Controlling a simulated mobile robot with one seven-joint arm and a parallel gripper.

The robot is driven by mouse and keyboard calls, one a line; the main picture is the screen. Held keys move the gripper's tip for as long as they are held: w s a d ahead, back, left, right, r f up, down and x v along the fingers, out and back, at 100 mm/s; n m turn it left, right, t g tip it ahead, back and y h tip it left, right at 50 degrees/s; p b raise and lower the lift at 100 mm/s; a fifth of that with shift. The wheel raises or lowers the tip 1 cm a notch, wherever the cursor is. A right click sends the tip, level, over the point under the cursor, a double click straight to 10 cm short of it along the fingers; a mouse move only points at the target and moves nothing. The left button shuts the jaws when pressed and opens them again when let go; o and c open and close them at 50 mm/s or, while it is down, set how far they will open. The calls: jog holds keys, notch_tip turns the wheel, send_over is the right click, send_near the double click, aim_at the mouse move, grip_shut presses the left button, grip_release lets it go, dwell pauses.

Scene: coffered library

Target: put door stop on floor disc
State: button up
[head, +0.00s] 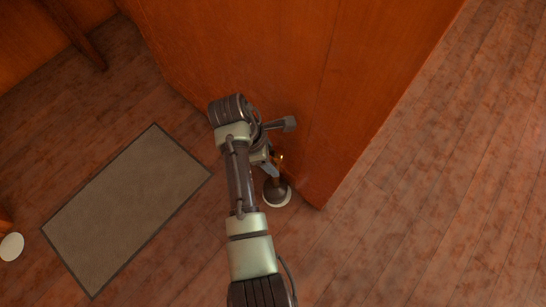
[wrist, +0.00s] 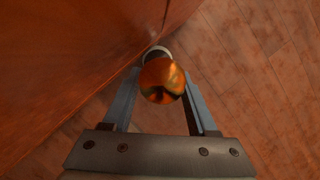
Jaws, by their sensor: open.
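The door stop (head: 277,187) stands upright on the floor close to the corner of the wooden cabinet, with a dark base and a shiny brass ball on top. A pale round disc (head: 286,200) shows around its foot; the wrist view shows a pale edge of it (wrist: 157,49) behind the ball. Another pale disc (head: 11,247) lies at the far left of the head view. My gripper (head: 274,168) points down over the door stop. In the wrist view its open fingers (wrist: 162,88) are on either side of the brass ball (wrist: 162,82); contact cannot be told.
The large orange-brown wooden cabinet (head: 270,60) rises right beside my gripper and arm. A grey-brown mat (head: 125,210) with a dark border lies to the left. The plank floor (head: 440,190) is clear on the right. A wooden leg (head: 80,35) shows at top left.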

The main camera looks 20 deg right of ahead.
jog(key=p+v, duration=0.7)
jog(key=v, duration=0.4)
